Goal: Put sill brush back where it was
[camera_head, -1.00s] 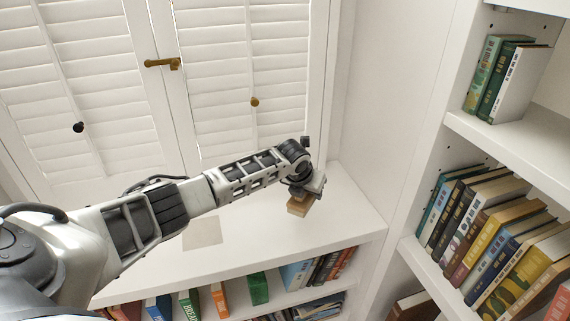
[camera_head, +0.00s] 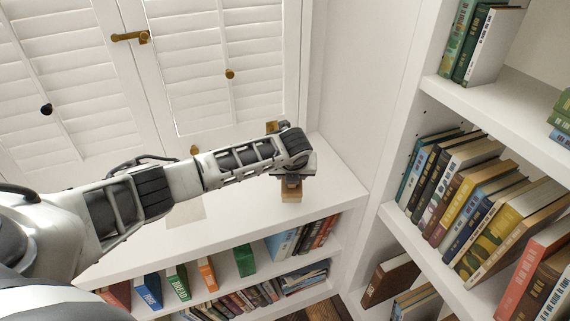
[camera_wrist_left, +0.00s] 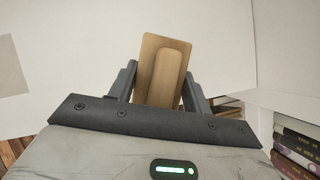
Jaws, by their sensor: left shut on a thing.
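The sill brush (camera_head: 291,191) has a pale wooden back and is held at the right end of the white sill (camera_head: 330,180). In the left wrist view, the brush (camera_wrist_left: 163,70) shows its wooden top with a raised grip between the two fingers. My left gripper (camera_head: 291,180) is shut on it and points down; in the wrist view, its fingers (camera_wrist_left: 160,90) flank the wood. I cannot tell whether the brush touches the sill. A flat beige square (camera_head: 190,208) lies on the sill to the left, partly hidden by my arm. My right gripper is out of view.
White shutters (camera_head: 230,60) with brass hardware stand behind the sill. A white side wall (camera_head: 355,100) closes its right end. Books (camera_head: 245,260) fill the shelf below, and a tall bookcase (camera_head: 400,222) stands at the right. The sill right of the brush is bare.

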